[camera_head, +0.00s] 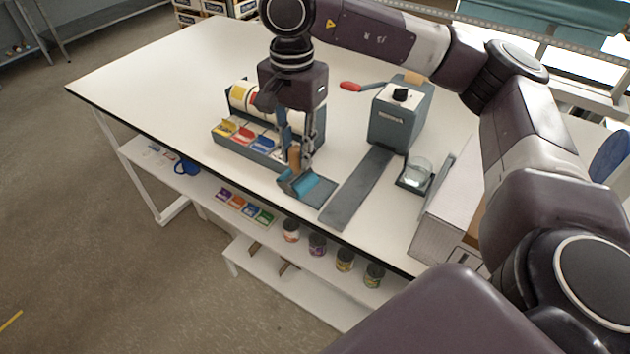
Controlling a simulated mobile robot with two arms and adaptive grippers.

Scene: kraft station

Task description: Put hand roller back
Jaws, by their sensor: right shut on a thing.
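My right gripper (297,158) points down near the table's front edge and is shut on the hand roller's wooden handle (294,160). The hand roller stands roughly upright, its handle up and its teal cylinder (309,187) low. A grey-blue cradle or tray (291,188) shows around the cylinder. I cannot tell whether the cylinder rests in it or hovers just above it. My left gripper is not in view.
A grey rack with coloured packets (263,143) is left of the roller. The table's left (150,80) is clear.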

